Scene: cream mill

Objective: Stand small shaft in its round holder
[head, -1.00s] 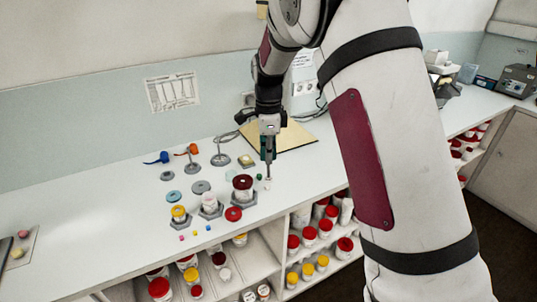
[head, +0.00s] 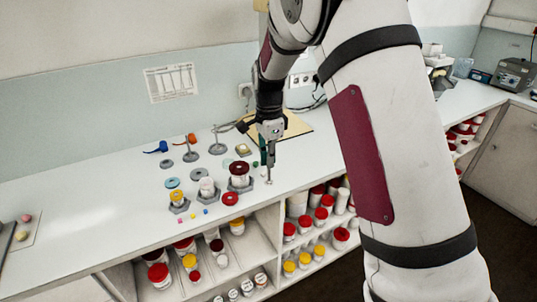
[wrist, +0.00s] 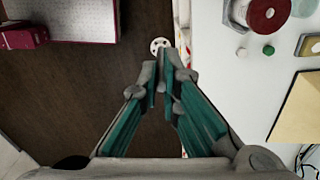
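My gripper (head: 268,166) hangs over the front edge of the white bench, with its fingers pointing down. In the wrist view the gripper (wrist: 172,64) has its fingertips drawn close together. A pale round disc with holes, which looks like the end of the small shaft (wrist: 160,45), shows just past the tips with the dark floor behind it. In the head view the small shaft (head: 269,181) is a thin pale bit below the fingers. Its body is mostly hidden by the fingers. I cannot tell which of the bench pieces is the round holder.
Several grey stands and jars, including a dark-red-topped jar (head: 240,168), stand left of my gripper. A red lid (head: 230,198) lies in front of them. A tan board (head: 293,126) lies behind. Shelves below hold several jars.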

